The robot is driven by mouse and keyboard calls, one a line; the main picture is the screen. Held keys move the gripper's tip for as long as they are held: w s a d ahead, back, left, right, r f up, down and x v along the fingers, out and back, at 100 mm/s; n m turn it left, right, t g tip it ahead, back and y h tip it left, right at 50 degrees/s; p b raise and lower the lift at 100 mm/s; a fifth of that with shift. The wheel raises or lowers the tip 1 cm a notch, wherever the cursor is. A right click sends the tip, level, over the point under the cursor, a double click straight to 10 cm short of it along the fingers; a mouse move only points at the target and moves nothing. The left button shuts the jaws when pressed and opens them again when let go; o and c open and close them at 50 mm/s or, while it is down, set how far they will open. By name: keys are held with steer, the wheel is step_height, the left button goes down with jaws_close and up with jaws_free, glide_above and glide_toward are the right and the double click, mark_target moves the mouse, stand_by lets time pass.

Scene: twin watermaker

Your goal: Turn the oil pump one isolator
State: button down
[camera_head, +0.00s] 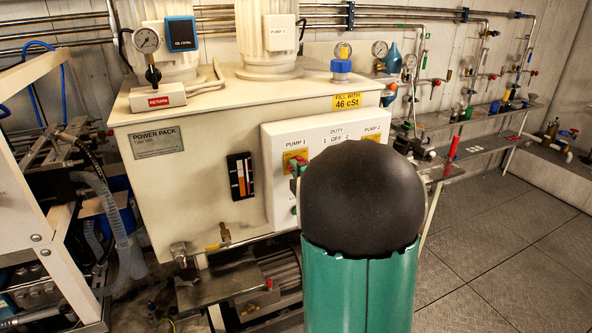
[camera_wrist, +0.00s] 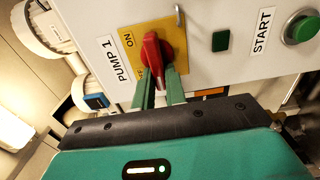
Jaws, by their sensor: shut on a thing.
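The pump one isolator is a red rotary handle (camera_wrist: 152,52) on a yellow plate (camera_wrist: 183,42) marked ON, beside a PUMP 1 label (camera_wrist: 112,60), in the wrist view. The handle stands out from the white panel. My gripper (camera_wrist: 160,84) has its two green fingers on either side of the handle's lower end, shut on it. Part of the second plate word is hidden by the fingers. In the head view the yellow plate (camera_head: 292,156) shows under the PUMP 1 label, and my dark, teal arm hides much of the panel and my gripper.
A green START button (camera_wrist: 302,27) and a dark green square (camera_wrist: 221,40) lie to the right on the panel. In the head view the panel sits on a cream power pack (camera_head: 205,195). A pipe rack and shelf (camera_head: 480,125) stand at right; floor (camera_head: 510,240) there is clear.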

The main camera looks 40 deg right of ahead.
steer(key=shift+f, duration=0.1)
steer(key=c, duration=1.4)
jaws_free()
steer(key=shift+c, duration=0.2)
steer(key=v, duration=1.4)
steer(key=shift+w, duration=0.15)
